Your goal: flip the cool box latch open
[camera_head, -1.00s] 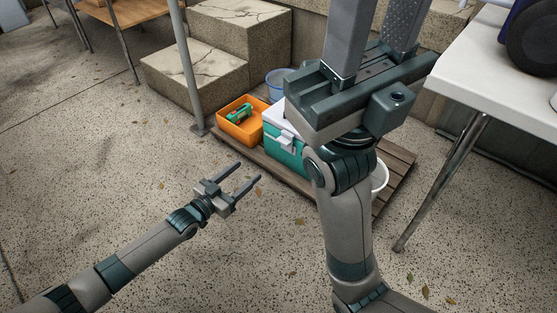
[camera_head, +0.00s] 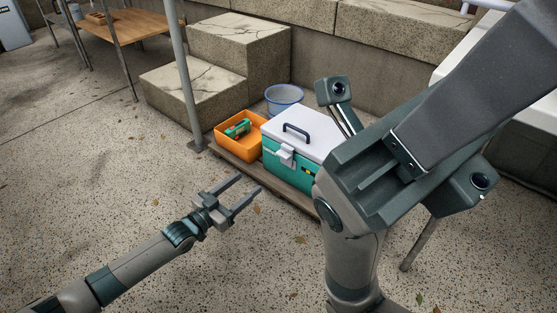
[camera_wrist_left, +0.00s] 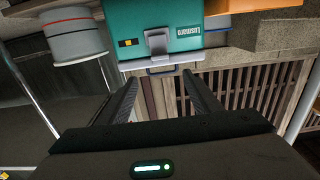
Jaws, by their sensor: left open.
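The cool box (camera_head: 290,172) is teal with a white lid and a dark handle, standing on a low wooden pallet. Its pale grey latch (camera_head: 286,156) is on the front at the lid seam; the latch (camera_wrist_left: 157,42) also shows in the left wrist view, against the teal front (camera_wrist_left: 185,28). I cannot tell if it is fastened. My left gripper (camera_head: 249,183) is open and empty, in front of the box and apart from it. In the left wrist view its fingers (camera_wrist_left: 160,82) point towards the latch. My right gripper (camera_head: 470,90) is large and close to the head camera; its opening is unclear.
An orange bin (camera_head: 251,147) holding a green item stands left of the cool box. A blue-rimmed bucket (camera_head: 284,104) is behind. A metal pole (camera_head: 181,75) and stone steps (camera_head: 195,95) stand further left. The floor in front is clear.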

